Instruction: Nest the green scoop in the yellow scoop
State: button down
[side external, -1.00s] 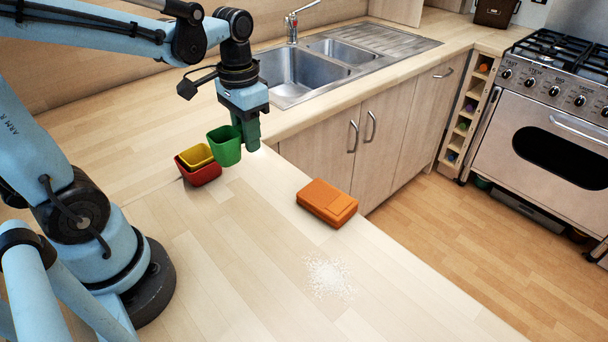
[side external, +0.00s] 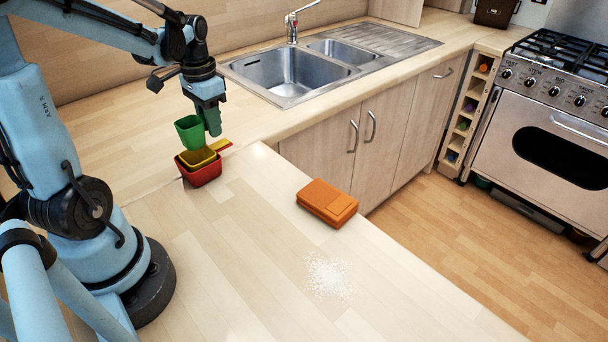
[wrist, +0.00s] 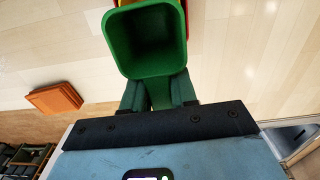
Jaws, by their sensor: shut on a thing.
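The green scoop (side external: 189,131) is held up by my gripper (side external: 213,130), which is shut on its handle. In the side view it hangs upright just above the yellow scoop (side external: 197,157), apart from it or nearly so. The yellow scoop sits inside the red scoop (side external: 203,175) on the counter, their handles pointing right. In the wrist view the green scoop (wrist: 146,42) fills the top middle, its empty inside facing the camera. It hides most of the yellow and red scoops there; only thin edges show.
An orange box (side external: 327,202) lies near the counter's front edge, with a patch of white powder (side external: 328,277) nearer the camera. The sink (side external: 290,72) is behind my gripper. The counter between the scoops and the orange box is clear.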

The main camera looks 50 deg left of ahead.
aim_at(215, 145)
jog(key=shift+f, duration=1.85)
jog(key=shift+f, duration=0.1)
jog(key=c, duration=0.9)
grip_release()
jog(key=shift+c, duration=0.2)
jog(key=shift+o, duration=0.7)
jog(key=shift+r, duration=0.55)
notch_tip(215, 145, up, 11)
jog(key=shift+w+r, duration=0.1)
jog(key=shift+r, duration=0.05)
jog(key=d+f+t, duration=0.2)
jog(key=d+t, duration=0.1)
jog(key=d, duration=0.6)
jog(key=d+f+t, duration=0.1)
jog(key=d+t, duration=0.3)
jog(key=d, duration=0.5)
jog(key=shift+w+d+f+m, duration=0.15)
jog(key=shift+w+f+m, duration=0.15)
jog(key=shift+f, duration=0.1)
